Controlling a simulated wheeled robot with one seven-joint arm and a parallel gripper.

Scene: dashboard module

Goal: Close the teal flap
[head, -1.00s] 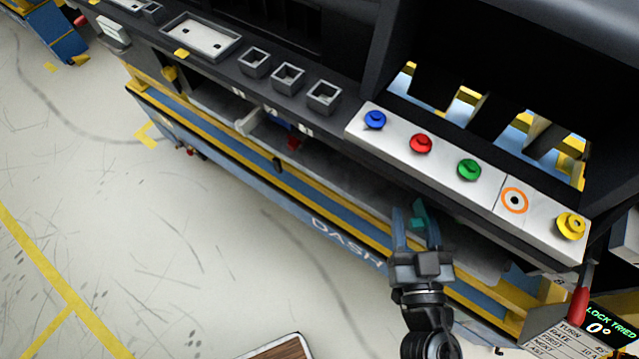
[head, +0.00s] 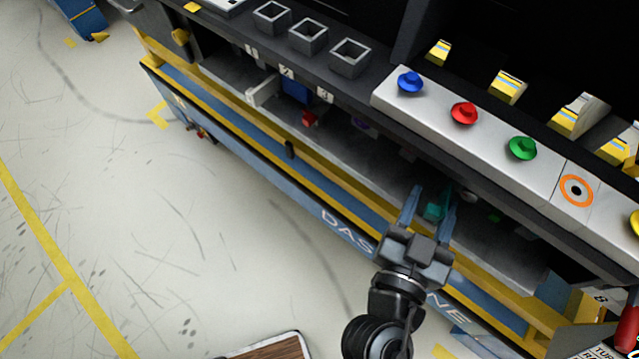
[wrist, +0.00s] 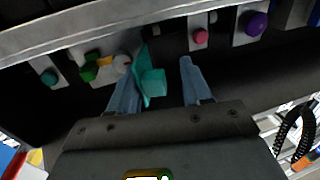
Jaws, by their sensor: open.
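The teal flap (head: 434,209) is under the overhanging dashboard, in the shadowed recess below the button panel. In the wrist view the flap (wrist: 152,82) shows as a thin upright plate with a block-like part on its right. My gripper (head: 431,197) is open and reaches into the recess, with teal showing between its fingers. In the wrist view my gripper (wrist: 158,65) has its left finger close beside the plate; I cannot tell whether they touch. The right finger is clear of the block. The flap's hinge is not clear.
Above is the white panel with blue (head: 410,82), red (head: 465,113) and green (head: 522,148) buttons. The overhang edge (wrist: 90,32) crosses above my fingers. A pink knob (wrist: 200,37) and a purple knob (wrist: 256,23) are to the right. Open floor (head: 150,230) lies left of the bench.

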